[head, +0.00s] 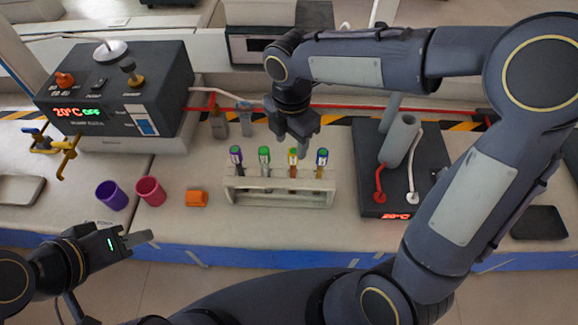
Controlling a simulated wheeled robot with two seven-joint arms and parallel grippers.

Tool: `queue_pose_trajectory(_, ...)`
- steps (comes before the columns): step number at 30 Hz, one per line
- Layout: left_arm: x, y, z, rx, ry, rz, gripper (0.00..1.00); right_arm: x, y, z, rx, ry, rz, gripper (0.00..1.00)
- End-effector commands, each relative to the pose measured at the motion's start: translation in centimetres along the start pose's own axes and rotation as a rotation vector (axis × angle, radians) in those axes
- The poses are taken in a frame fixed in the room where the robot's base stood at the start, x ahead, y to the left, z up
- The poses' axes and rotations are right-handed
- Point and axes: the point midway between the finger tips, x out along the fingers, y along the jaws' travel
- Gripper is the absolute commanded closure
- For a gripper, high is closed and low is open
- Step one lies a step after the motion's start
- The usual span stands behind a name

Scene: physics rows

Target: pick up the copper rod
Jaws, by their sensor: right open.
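A white rack (277,198) stands on the bench and holds several upright capped tubes. The third from the left (293,168) looks orange-brown with a green top; I cannot tell for sure whether it is the copper rod.
A purple cup (111,195), a pink cup (150,191) and an orange block (197,199) stand left of the rack. A dark device with a display (115,95) stands at back left. A black plate with a grey cylinder (400,139) is on the right.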

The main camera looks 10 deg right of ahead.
Motion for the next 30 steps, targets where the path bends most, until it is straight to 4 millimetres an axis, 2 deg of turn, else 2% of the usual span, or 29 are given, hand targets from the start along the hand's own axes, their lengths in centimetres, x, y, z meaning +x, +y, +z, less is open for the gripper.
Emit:
queue_pose_trajectory(12, -0.7, 0.3, -0.3, 0.000, 0.000, 0.000, 0.64, 5.5, -0.6, 0.2, 0.004, 0.001, -0.003, 0.51)
queue_pose_trajectory(21, -0.6, 0.3, -0.3, 0.000, 0.000, 0.000, 0.64, 5.8, -0.5, 0.2, 0.005, 0.001, 0.001, 0.53)
queue_pose_trajectory(30, -0.6, 0.3, -0.3, 0.000, 0.000, 0.000, 0.64, 5.8, -0.5, 0.2, 0.005, 0.001, 0.001, 0.92)
